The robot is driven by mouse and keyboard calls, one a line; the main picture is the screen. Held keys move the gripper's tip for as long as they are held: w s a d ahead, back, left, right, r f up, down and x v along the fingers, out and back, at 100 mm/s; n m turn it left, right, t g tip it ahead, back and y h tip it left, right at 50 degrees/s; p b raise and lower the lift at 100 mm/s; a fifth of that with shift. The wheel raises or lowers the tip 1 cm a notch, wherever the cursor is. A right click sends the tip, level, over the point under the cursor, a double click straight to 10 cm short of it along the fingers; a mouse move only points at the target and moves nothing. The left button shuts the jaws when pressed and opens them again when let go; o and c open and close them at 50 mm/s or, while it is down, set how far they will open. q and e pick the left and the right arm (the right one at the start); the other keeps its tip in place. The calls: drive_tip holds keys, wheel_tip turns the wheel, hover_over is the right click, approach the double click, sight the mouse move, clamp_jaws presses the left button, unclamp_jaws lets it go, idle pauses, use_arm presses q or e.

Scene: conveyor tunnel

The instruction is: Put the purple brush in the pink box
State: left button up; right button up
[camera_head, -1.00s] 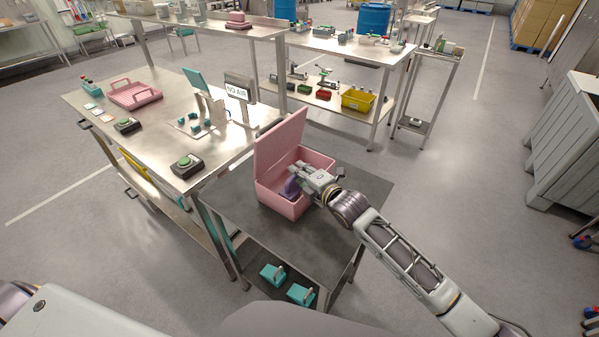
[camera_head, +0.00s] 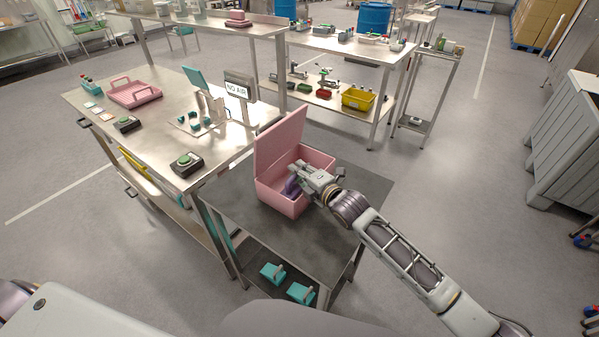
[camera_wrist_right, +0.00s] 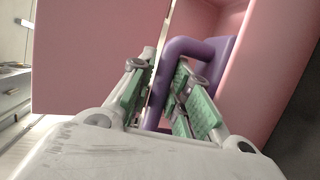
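The pink box (camera_head: 279,201) stands on the dark low table with its lid (camera_head: 277,146) raised. The purple brush (camera_head: 291,187) is inside the box, partly hidden by my right gripper (camera_head: 300,178). The right wrist view shows the brush's bent purple handle (camera_wrist_right: 188,47) between the green-padded fingers of my right gripper (camera_wrist_right: 164,82). The fingers are spread, with a gap beside the handle on the left. The brush's lower part and its contact with the box floor are hidden. My left gripper is not in view.
The dark table (camera_head: 345,190) has free room right of the box. Teal objects (camera_head: 273,271) sit on its lower shelf. The steel bench (camera_head: 150,115) at left holds a pink tray (camera_head: 134,95), green buttons and a "NO AIR" sign (camera_head: 237,91).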

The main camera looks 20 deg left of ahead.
drive_tip(key=shift+s+f, duration=0.1)
drive_tip(key=shift+f, duration=0.35)
drive_tip(key=shift+r, duration=0.5)
drive_tip(key=shift+s+d+r, duration=0.2)
drive_tip(key=shift+s+d, duration=0.1)
drive_tip(key=shift+d, duration=0.25)
drive_tip(key=v, duration=1)
drive_tip(key=shift+s+d+r, duration=0.15)
drive_tip(key=shift+s+r, duration=0.05)
drive_tip(key=shift+r, duration=0.15)
drive_tip(key=shift+s+m, duration=0.1)
drive_tip(key=shift+m, duration=0.2)
